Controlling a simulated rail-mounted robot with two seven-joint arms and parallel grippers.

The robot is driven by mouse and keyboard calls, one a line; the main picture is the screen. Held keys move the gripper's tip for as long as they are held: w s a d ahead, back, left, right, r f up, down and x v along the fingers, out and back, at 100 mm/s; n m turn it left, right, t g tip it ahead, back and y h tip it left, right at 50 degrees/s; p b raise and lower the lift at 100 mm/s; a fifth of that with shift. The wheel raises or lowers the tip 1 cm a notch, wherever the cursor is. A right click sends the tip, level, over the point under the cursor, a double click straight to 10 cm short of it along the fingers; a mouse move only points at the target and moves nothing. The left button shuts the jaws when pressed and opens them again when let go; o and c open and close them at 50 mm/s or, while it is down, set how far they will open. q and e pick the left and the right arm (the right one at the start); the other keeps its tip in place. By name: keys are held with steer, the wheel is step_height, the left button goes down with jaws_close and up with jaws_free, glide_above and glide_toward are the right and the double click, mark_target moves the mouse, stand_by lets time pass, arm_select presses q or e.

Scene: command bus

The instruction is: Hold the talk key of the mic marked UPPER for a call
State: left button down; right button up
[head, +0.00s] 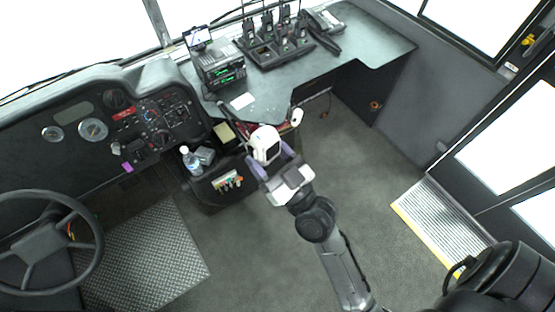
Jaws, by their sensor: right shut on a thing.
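My right gripper (272,158) reaches up from the bottom of the head view, in front of the desk's near edge. Its purple fingers are shut on a white handset with a dark patch (266,144), which looks like a mic. No marking on it can be read, and I cannot tell whether its talk key is pressed. A second, smaller white handset (296,117) is at the desk edge just right of it, apart from the gripper. Two radio units (218,66) with green displays stand stacked on the desk. My left gripper is not in view.
The desk (375,45) also bears a charger rack (265,55) of handheld radios, a desk phone (325,20) and a white card (241,101). A bottle (190,160) stands left of the gripper. The dashboard and steering wheel (45,240) are at left. Floor (375,180) right of my arm is clear.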

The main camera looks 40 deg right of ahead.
steer(key=w+a+f+n+g+y, duration=0.1)
steer(key=w+a+f+n+y, duration=0.3)
steer(key=a+f, duration=0.5)
step_height(320, 180, down, 11)
steer(key=a+m+y, duration=0.1)
steer(key=a, duration=0.1)
steer(key=shift+w+a, duration=0.3)
stand_by(1.4)
